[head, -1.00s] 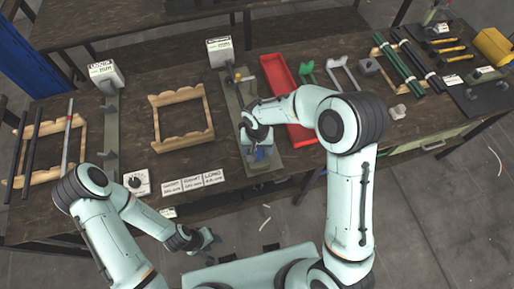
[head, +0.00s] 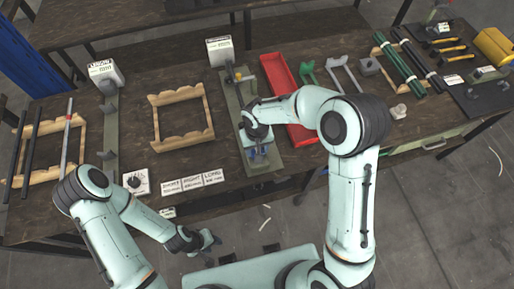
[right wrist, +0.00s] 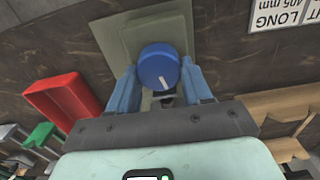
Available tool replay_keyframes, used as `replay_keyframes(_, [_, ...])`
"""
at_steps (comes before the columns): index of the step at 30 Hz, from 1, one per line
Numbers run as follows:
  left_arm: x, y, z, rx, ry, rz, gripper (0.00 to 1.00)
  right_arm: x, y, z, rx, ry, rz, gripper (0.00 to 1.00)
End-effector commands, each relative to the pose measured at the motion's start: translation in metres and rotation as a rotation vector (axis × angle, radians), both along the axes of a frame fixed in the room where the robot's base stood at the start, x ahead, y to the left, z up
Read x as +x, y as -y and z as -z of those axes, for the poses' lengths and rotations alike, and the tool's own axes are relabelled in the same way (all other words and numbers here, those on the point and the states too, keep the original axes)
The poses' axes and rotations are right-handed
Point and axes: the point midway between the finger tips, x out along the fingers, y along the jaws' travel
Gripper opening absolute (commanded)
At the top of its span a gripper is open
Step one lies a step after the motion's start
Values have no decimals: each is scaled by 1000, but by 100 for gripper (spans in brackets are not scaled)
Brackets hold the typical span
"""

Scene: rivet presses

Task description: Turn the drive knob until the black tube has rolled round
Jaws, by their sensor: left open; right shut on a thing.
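The blue drive knob (right wrist: 158,66) with a white mark on its face shows in the right wrist view, on a grey-green block. My right gripper (right wrist: 160,82) is shut on it, one blue finger on each side. In the head view my right gripper (head: 257,151) is at the near end of the middle green fixture (head: 271,163), and the knob is largely hidden. Black tubes (head: 30,155) lie on a wooden rack at the left, beside a grey one. I cannot make out a black tube on the middle fixture. My left gripper (head: 208,241) is open and empty, off the table's front edge.
An empty wooden rack (head: 182,93) stands left of the fixture. A red tray (head: 278,78) lies to its right, partly behind my right arm. Green tubes (head: 398,62) lie at the back right.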

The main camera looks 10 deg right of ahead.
Motion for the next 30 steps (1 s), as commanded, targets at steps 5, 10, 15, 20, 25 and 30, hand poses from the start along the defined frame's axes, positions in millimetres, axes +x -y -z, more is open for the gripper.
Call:
replay_keyframes(5, [-2,0,3,0,-2,0,43,0,-1,0,1,2,-141,19])
replay_keyframes(10, [-3,0,4,0,-3,0,43,0,-1,-1,0,2,-262,19])
replay_keyframes(15, [-3,0,4,0,-3,0,43,0,-2,-1,0,3,-354,19])
replay_keyframes(20, [-3,0,4,0,-3,0,43,0,-2,-1,0,3,-409,19])
replay_keyframes(25, [-3,0,4,0,-3,0,43,0,-3,-1,0,3,-436,19])
replay_keyframes(30, [-3,0,4,0,-3,0,43,0,-3,-1,0,3,-441,19])
